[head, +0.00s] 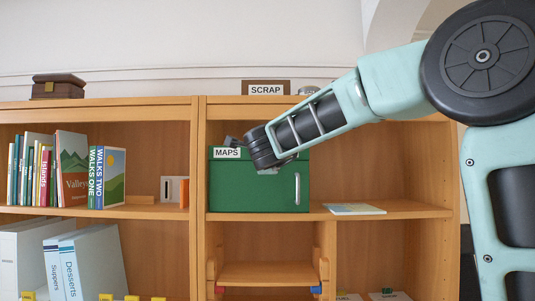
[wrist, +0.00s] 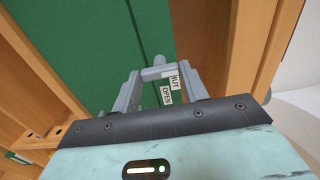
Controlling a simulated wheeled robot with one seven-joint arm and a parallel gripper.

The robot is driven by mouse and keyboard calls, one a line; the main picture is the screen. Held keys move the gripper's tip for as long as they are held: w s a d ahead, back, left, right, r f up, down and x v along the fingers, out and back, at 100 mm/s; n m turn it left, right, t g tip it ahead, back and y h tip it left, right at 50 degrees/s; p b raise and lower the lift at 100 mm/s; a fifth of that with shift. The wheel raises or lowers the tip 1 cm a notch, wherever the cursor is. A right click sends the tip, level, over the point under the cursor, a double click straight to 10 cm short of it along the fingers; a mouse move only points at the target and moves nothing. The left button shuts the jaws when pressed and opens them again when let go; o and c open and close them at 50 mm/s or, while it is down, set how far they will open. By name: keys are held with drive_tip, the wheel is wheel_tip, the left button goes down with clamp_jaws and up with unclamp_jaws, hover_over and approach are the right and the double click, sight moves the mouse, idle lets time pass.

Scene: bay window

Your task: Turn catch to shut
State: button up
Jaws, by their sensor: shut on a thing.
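The green cabinet marked MAPS (head: 225,185) stands in the shelf's middle bay, with its front closed as far as I can see and an upright pale handle (head: 297,189) at its right. In the wrist view, my gripper (wrist: 158,80) is shut on the grey catch (wrist: 160,61), against a green face (wrist: 105,45). Two small white labels lie beside the catch: the OPEN label (wrist: 166,96) and a partly hidden one ending in "UT" (wrist: 172,82). In the head view, my wrist covers the cabinet's upper middle, and the catch cannot be made out.
Books (head: 72,170) fill the left bay. A thin booklet (head: 354,209) lies to the cabinet's right, where the shelf is otherwise mostly clear. A SCRAP sign (head: 266,88) stands on top, above my gripper.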

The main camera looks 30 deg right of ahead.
drive_tip(key=o, duration=1)
drive_tip(key=shift+a, duration=0.1)
drive_tip(key=b+v, duration=0.6)
drive_tip(key=v, duration=1.1)
drive_tip(key=shift+s+a, duration=0.1)
drive_tip(key=shift+s, duration=0.1)
